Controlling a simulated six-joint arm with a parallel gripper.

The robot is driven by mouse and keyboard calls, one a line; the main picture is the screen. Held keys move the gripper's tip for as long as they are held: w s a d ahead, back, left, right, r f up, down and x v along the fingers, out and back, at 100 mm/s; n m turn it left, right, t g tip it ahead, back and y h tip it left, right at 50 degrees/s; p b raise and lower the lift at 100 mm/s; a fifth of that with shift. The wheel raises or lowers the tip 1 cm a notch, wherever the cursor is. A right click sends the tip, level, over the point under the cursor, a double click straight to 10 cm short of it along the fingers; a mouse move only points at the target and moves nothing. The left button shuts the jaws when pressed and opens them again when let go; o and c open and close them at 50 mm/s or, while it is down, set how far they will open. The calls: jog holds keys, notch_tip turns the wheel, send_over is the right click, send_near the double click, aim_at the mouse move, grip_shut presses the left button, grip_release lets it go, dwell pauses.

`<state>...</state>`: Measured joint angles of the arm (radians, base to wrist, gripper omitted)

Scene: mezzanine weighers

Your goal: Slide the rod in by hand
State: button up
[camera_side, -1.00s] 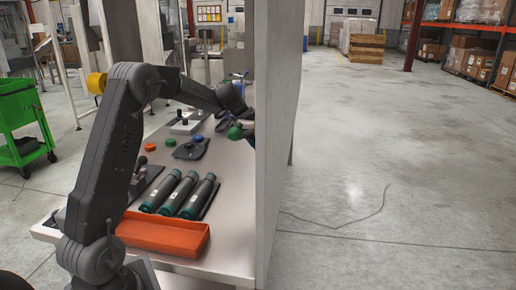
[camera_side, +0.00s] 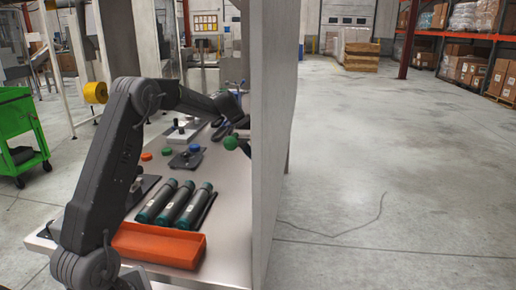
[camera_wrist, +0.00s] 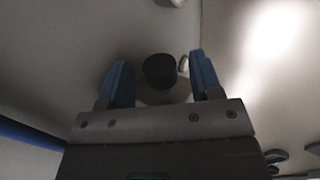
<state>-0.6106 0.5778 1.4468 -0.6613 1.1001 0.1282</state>
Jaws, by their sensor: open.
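My gripper (camera_wrist: 160,62) shows in the wrist view with its two blue fingers spread apart. A dark round-ended piece (camera_wrist: 159,72) stands between the fingers, with a visible gap on both sides. I cannot tell whether it is the rod. In the side view my arm reaches to the far part of the bench beside the upright panel, and the fingers are not clear there. Three dark cylinders with teal ends (camera_side: 174,205) lie side by side on the bench, away from my gripper. I cannot tell which thing is the rod or where it slides in.
An orange tray (camera_side: 158,246) lies at the bench's near end. A tall grey panel (camera_side: 273,130) closes the bench's right side. A green knob (camera_side: 231,142) is close to it. A green cart (camera_side: 22,130) stands at left.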

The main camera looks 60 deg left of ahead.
jog(key=v, duration=1.4)
jog(key=shift+f, duration=0.1)
jog(key=s+d+f+m+g+y, duration=0.1)
jog(key=s+d+m+g+y, duration=0.2)
jog(key=s+d+m+y, duration=1.05)
jog(key=s+d+f+n+t+h, duration=0.2)
jog(key=s+d+h, duration=0.2)
jog(key=d, duration=0.4)
jog(key=s+d+f+n+t+h, duration=0.1)
jog(key=s+d+f+n+h, duration=0.1)
jog(key=s+d, duration=0.5)
jog(key=d+f+h, duration=0.1)
jog(key=h, duration=0.1)
jog(key=shift+s+d+f+t+h, duration=0.2)
jog(key=shift+s+t+h, duration=0.1)
jog(key=shift+t+h, duration=0.1)
jog(key=shift+n, duration=0.25)
